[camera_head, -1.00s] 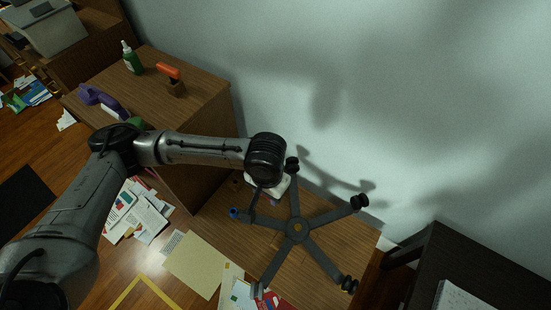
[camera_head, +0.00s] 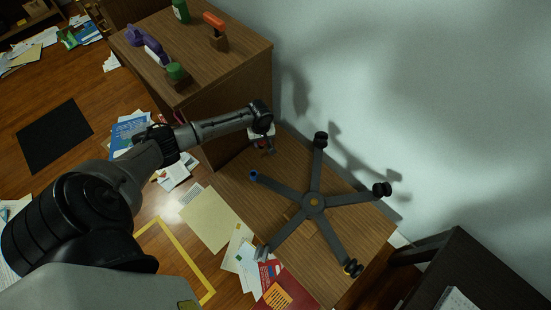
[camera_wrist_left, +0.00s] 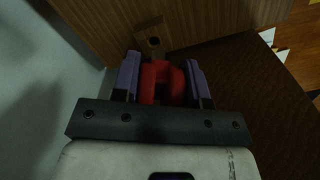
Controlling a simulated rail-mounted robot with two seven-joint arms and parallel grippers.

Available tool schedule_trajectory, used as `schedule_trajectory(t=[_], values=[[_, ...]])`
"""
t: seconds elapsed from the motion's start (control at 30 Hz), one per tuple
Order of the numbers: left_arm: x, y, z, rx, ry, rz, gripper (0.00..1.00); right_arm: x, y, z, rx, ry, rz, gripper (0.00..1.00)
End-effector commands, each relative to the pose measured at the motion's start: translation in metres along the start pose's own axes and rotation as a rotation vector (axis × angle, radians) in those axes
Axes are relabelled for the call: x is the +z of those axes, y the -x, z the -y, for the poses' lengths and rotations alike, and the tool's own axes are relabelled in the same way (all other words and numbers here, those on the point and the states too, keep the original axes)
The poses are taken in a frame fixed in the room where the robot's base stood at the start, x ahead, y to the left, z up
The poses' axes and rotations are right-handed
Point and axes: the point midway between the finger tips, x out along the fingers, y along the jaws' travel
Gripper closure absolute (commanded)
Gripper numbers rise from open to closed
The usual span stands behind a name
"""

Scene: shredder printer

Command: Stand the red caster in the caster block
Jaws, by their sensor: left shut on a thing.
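My left gripper (camera_head: 265,142) is low beside the brown cabinet, above the wooden table. In the left wrist view its two fingers (camera_wrist_left: 162,84) are shut on the red caster (camera_wrist_left: 161,82). The caster is largely between the fingers, and its far end is hidden. Just beyond the fingertips a small wooden block with a dark round hole (camera_wrist_left: 152,38) shows, apparently the caster block. The caster looks apart from the hole, but I cannot tell the gap. In the head view I cannot make out this block near the gripper. My right gripper is not in view.
A grey five-legged chair base (camera_head: 313,203) with black casters lies on the wooden table (camera_head: 345,230), its blue-tipped leg near my gripper. The cabinet (camera_head: 245,75) carries a purple thing, green things and an orange-handled thing. The pale wall is close behind.

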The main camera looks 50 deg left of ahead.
Motion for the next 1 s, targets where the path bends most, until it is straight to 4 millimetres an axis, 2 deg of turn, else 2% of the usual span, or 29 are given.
schedule_trajectory(t=[0.03, 0.1, 0.3, 0.83, 1.0], values=[[-0.014, -0.005, 0.005, -0.001, 0.030, 0.001, 0.85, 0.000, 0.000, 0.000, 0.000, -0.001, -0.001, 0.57], [-0.028, -0.012, 0.013, -0.002, 0.053, 0.002, 0.85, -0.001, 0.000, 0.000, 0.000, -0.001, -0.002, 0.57], [-0.050, -0.020, 0.014, 0.002, 0.049, 0.001, 0.85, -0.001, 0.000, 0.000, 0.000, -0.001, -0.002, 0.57], [-0.055, -0.020, 0.008, 0.000, 0.031, 0.000, 0.85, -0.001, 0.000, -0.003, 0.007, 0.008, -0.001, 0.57], [-0.055, -0.018, 0.008, -0.001, 0.032, 0.001, 0.85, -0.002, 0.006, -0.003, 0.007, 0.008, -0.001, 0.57]])
